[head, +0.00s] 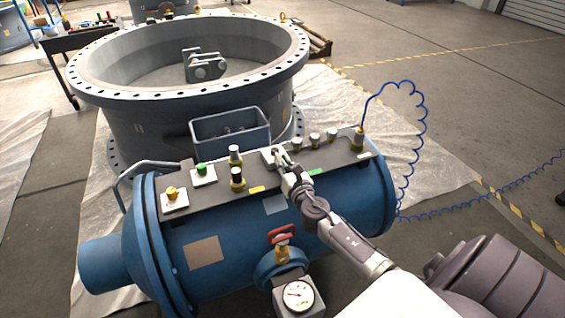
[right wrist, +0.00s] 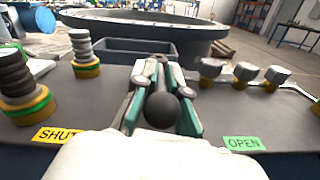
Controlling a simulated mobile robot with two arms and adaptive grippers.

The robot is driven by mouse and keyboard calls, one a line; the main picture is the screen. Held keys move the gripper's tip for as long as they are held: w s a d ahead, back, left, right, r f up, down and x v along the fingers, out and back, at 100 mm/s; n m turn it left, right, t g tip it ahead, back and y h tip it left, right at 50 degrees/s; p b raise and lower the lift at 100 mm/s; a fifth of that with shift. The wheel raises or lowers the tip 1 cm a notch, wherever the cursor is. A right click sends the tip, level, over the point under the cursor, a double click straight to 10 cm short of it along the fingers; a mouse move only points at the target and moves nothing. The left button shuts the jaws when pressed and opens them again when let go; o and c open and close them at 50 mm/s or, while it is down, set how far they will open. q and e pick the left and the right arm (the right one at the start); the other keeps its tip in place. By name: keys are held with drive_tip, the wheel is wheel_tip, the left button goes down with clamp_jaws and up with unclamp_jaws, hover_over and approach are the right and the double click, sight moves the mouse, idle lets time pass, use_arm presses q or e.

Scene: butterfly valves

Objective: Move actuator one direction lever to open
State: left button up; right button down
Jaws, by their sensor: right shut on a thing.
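The direction lever, with a black ball knob (right wrist: 162,111), stands on the dark top plate of the blue actuator cylinder (head: 345,205). In the right wrist view it is between the yellow SHUT label (right wrist: 58,135) and the green OPEN label (right wrist: 243,143). It points roughly toward the camera, between the two labels. My right gripper (head: 281,157) reaches in from the lower right and is shut on the lever, its green-edged fingers (right wrist: 162,95) on both sides of the knob. The lever's base is hidden by the gripper. My left gripper is not in view.
Several brass-and-silver fittings (right wrist: 246,73) stand right of the lever; stacked fittings (right wrist: 82,50) stand left. A grey open box (head: 230,132) is behind the plate. A red-handled valve (head: 283,236) and gauge (head: 299,295) are in front. A large flanged valve ring (head: 125,95) stands behind.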

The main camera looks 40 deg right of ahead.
drive_tip(key=shift+f, duration=0.1)
drive_tip(key=c, duration=1.2)
unclamp_jaws()
drive_tip(key=shift+s, duration=0.15)
drive_tip(key=v, duration=1.1)
drive_tip(key=shift+s, duration=0.4)
